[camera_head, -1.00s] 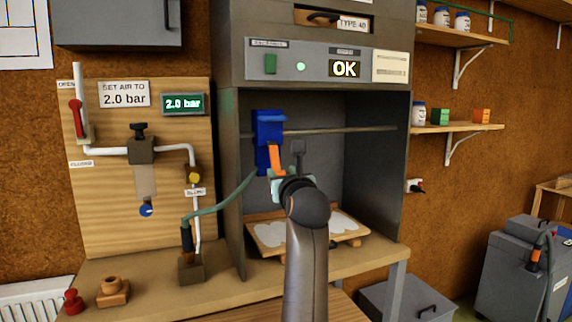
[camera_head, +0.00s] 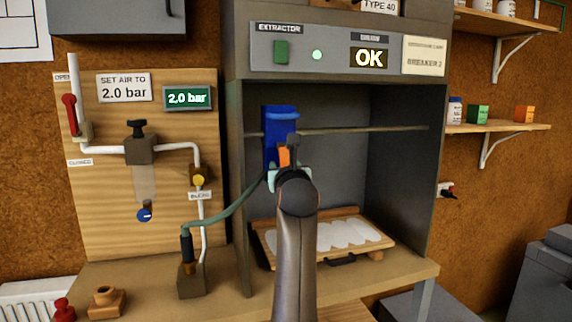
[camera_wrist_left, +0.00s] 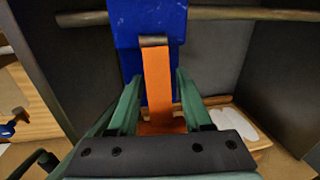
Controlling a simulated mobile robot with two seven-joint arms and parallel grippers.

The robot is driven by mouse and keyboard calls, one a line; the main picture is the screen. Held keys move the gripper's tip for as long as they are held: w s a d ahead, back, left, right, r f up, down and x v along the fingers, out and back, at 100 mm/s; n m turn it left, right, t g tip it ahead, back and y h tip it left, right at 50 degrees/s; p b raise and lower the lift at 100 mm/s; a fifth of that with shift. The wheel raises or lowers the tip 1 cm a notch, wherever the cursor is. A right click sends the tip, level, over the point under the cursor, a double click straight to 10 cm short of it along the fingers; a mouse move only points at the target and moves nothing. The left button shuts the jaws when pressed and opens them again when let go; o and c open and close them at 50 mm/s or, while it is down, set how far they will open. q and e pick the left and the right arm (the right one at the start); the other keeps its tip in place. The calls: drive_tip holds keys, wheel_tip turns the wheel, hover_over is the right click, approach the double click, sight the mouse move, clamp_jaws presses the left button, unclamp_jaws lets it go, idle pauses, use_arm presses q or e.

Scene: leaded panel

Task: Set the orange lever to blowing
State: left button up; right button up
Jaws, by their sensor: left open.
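The orange lever (camera_head: 284,156) hangs on the front of the blue unit (camera_head: 280,122) inside the grey cabinet. In the left wrist view the lever (camera_wrist_left: 158,85) runs down from a dark pivot on the blue unit (camera_wrist_left: 148,18), with its lower end between my green fingers. My left gripper (camera_head: 288,172) is open at the lever's lower part; in the left wrist view its fingers (camera_wrist_left: 158,95) stand on either side of the lever, with gaps showing. My arm and wrist hide the lever's lower end in the head view. My right gripper is out of view.
A rail (camera_head: 360,129) crosses the cabinet (camera_head: 405,170) at the blue unit. A wooden tray (camera_head: 378,241) with pale sheets lies below. A green hose (camera_head: 235,210) runs from the left towards the blue unit. The display (camera_head: 369,58) reads OK; the gauge (camera_head: 187,97) reads 2.0 bar.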

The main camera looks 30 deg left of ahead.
use_arm(q)
drive_tip(key=shift+s, duration=0.1)
clamp_jaws()
idle(0.3)
idle(1.0)
